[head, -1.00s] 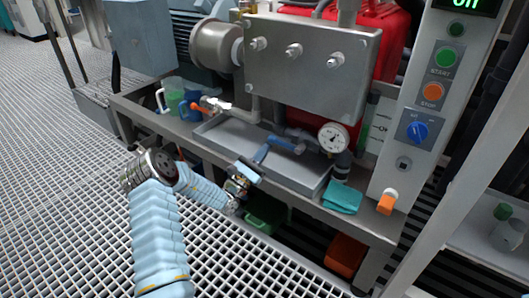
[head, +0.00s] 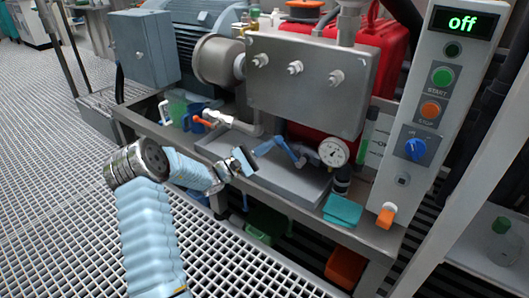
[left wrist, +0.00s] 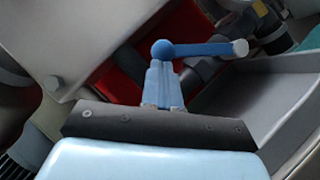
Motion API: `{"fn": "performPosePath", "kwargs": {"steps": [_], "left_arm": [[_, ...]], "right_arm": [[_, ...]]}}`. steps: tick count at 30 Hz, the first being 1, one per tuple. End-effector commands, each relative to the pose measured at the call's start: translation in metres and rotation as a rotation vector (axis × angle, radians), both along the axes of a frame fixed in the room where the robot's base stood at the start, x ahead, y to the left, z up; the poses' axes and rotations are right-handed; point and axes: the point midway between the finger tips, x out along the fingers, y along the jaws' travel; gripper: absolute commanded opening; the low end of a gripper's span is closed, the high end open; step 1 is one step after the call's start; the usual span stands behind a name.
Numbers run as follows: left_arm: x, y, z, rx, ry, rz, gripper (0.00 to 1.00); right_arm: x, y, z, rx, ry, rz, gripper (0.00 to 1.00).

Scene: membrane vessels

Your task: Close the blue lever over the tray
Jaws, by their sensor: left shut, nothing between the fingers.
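The blue lever (head: 287,150) is on a valve under the steel box and stands over the grey metal tray (head: 285,185). In the left wrist view, the lever (left wrist: 205,49) reaches right from a round blue hub to a pale tip, and the tray (left wrist: 275,88) is at the right. My left gripper (head: 241,162) is shut and empty over the tray's left part, left of the lever. My right gripper is not in view.
An orange-handled valve (head: 205,121) and jugs (head: 180,108) are to the left. A pressure gauge (head: 333,152) stands at the tray's right, near a teal cloth (head: 342,210). The steel box (head: 300,80) hangs above. The control panel (head: 425,125) reads "off".

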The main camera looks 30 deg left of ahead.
Motion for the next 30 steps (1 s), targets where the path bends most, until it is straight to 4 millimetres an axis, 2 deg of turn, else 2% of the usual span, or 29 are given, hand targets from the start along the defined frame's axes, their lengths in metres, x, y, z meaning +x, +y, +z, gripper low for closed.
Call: {"fn": "performPosePath", "kwargs": {"steps": [8,15,30], "left_arm": [[-0.001,-0.016,0.027,0.264,-0.024,-0.001,0.0],[-0.003,-0.033,0.044,0.489,-0.043,-0.001,0.0],[-0.005,-0.065,0.063,0.818,-0.067,0.0,0.0]], "right_arm": [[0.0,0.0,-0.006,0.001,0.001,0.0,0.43],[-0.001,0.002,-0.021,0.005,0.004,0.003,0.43],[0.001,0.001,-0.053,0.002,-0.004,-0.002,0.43]]}}
